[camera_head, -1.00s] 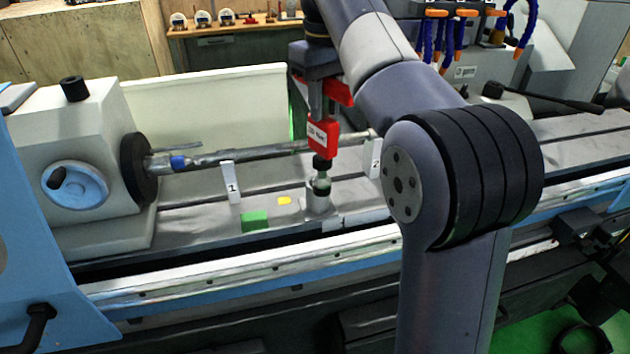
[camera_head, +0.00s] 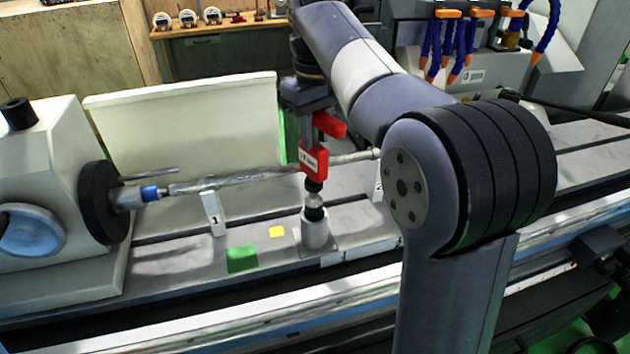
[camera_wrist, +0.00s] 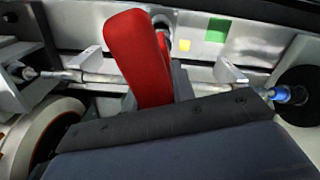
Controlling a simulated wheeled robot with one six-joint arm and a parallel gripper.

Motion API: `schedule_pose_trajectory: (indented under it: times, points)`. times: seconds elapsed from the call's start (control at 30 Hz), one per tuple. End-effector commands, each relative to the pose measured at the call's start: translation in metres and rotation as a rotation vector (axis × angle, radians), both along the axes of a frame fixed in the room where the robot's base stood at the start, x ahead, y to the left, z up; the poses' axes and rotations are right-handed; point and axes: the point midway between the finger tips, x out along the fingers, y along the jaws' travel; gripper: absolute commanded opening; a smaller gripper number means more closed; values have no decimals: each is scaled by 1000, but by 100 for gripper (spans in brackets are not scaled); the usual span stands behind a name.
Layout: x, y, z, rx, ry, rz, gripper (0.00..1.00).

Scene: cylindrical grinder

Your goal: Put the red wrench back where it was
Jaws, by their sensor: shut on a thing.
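The red wrench (camera_head: 314,163) hangs upright below my gripper (camera_head: 316,118), which is shut on it. A white label shows on its red body, and its lower end is black. That end is directly above a short grey cylindrical holder (camera_head: 315,236) on the machine bed. A pale and black piece shows between them; I cannot tell whether wrench and holder touch. In the wrist view the red wrench (camera_wrist: 138,52) sticks out beyond the dark gripper body and hides most of the holder.
A long shaft (camera_head: 240,178) runs behind the wrench from the chuck (camera_head: 103,202). Upright marker 1 (camera_head: 213,213) stands left of the holder. A green patch (camera_head: 242,259) and a yellow patch (camera_head: 276,231) lie on the bed. Blue coolant hoses (camera_head: 447,50) hang at upper right.

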Motion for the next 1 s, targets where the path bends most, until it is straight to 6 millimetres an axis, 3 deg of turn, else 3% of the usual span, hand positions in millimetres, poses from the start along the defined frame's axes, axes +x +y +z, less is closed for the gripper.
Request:
schedule_pose_trajectory:
  times: [0.2, 0.43, 0.63, 1.0]
  points:
    - [-1, 0, -44, 0, 0, 0, 0]
    - [0, 0, -63, 0, -1, 0, 0]
    - [0, 0, -91, 0, 0, 0, 0]
    - [0, 0, -100, 1, -3, 0, 0]
